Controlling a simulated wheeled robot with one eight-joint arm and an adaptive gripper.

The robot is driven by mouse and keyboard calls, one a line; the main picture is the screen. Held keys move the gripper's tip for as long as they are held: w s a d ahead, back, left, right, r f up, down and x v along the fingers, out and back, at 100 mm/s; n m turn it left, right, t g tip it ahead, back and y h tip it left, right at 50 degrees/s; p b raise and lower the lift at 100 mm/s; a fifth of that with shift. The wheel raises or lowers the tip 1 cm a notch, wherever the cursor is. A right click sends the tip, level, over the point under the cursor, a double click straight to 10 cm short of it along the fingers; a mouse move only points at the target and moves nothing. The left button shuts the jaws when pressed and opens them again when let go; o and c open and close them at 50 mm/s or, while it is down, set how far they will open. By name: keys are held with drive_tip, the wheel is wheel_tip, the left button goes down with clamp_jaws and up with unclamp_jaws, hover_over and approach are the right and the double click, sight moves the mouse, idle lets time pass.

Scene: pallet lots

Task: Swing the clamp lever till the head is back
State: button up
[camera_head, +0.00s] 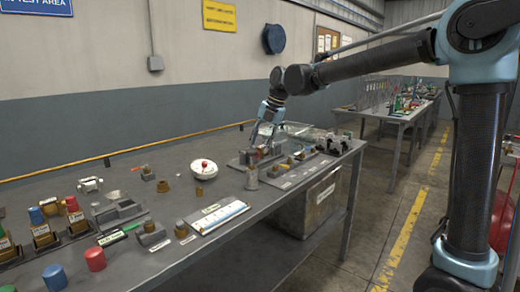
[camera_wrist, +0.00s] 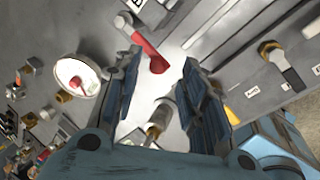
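The clamp lever (camera_wrist: 149,50) shows in the wrist view as a red grip on a grey arm, running from the upper left to near the middle. Its red end lies between the fingertips of my gripper (camera_wrist: 161,62), which are spread apart. No finger is seen closed on the lever. In the head view my gripper (camera_head: 263,138) points down over the fixtures at the far part of the bench. The lever and the clamp head cannot be made out clearly there, and the clamp head is not clear in the wrist view.
A grey cylinder with a brass top (camera_head: 251,178) stands just in front of the fixtures; it also shows between my fingers (camera_wrist: 158,118). A white round dish with a red knob (camera_head: 204,169) is to the left. Several small blocks and fixtures crowd the bench (camera_head: 205,262).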

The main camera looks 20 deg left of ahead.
drive_tip(key=v, duration=0.9)
drive_tip(key=shift+r, duration=0.2)
drive_tip(key=shift+w+d, duration=0.15)
drive_tip(key=d+f+m+t, duration=0.1)
drive_tip(key=d+f+m, duration=0.2)
drive_tip(key=d+m, duration=0.55)
drive_tip(key=w+d+f+m+t+h, duration=0.1)
drive_tip(key=d+f+m, duration=0.25)
drive_tip(key=d, duration=1.05)
drive_tip(key=d+f+m, duration=0.3)
drive_tip(key=d+m, duration=0.3)
drive_tip(key=d, duration=0.5)
drive_tip(key=s+d+f+m+h, duration=0.1)
drive_tip(key=s+d+f+m, duration=0.6)
drive_tip(key=d+f+m, duration=0.3)
drive_tip(key=s+d+f+m+t+h, duration=0.1)
drive_tip(key=s+d+f+m+h, duration=0.1)
drive_tip(key=s+d+f+m, duration=0.6)
drive_tip(key=d+f+m, duration=0.2)
drive_tip(key=d, duration=0.2)
drive_tip(key=shift+s+d+f, duration=0.15)
drive_tip(key=shift+s+f, duration=0.05)
drive_tip(key=shift+f, duration=0.05)
drive_tip(key=shift+c, duration=0.7)
